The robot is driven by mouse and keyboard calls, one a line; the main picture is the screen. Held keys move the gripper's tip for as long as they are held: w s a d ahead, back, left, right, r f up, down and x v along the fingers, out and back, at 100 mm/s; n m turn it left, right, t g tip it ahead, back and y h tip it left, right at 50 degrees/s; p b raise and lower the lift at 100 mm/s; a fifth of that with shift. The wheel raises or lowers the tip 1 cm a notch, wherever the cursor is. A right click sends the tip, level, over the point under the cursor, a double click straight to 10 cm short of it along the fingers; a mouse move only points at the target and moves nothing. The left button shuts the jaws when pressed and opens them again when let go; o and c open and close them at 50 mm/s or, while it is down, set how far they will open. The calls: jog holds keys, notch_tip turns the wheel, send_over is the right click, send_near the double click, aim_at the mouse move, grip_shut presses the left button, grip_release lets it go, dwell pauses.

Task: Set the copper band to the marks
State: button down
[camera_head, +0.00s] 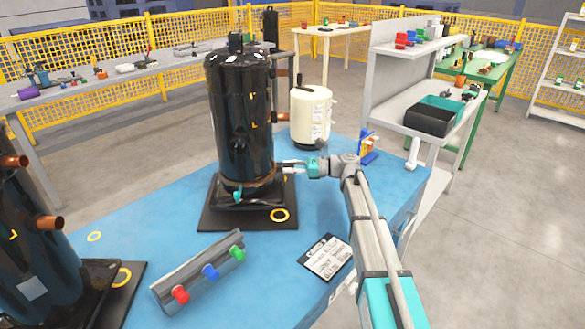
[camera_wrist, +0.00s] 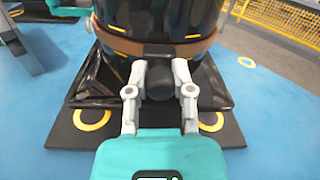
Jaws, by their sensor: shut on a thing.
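The copper band (camera_wrist: 205,47) runs around the lower part of the tall black compressor (camera_head: 240,115), just above its black base (camera_head: 215,215). In the wrist view, a dark grip piece (camera_wrist: 159,82) sits at the front of the band. My gripper (camera_wrist: 160,72) is shut on this piece; it also shows in the head view (camera_head: 289,168), at the compressor's lower right side. Short yellow marks (camera_wrist: 115,30) show on the black shell close to the band. The band's far side is hidden, and I cannot tell whether it sits level.
A rail with red, blue and green knobs (camera_head: 205,270) and a printed card (camera_head: 325,256) lie on the blue surface (camera_head: 270,262). A cream tank (camera_head: 310,115) stands behind the compressor. Another black unit (camera_head: 35,240) is at left.

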jog(key=shift+s, duration=0.1)
jog(key=shift+c, duration=2.3)
grip_release()
jog(key=shift+d, duration=0.1)
jog(key=w+d, duration=0.1)
jog(key=d, duration=1)
jog(key=shift+d, duration=0.4)
jog(key=shift+r, duration=0.1)
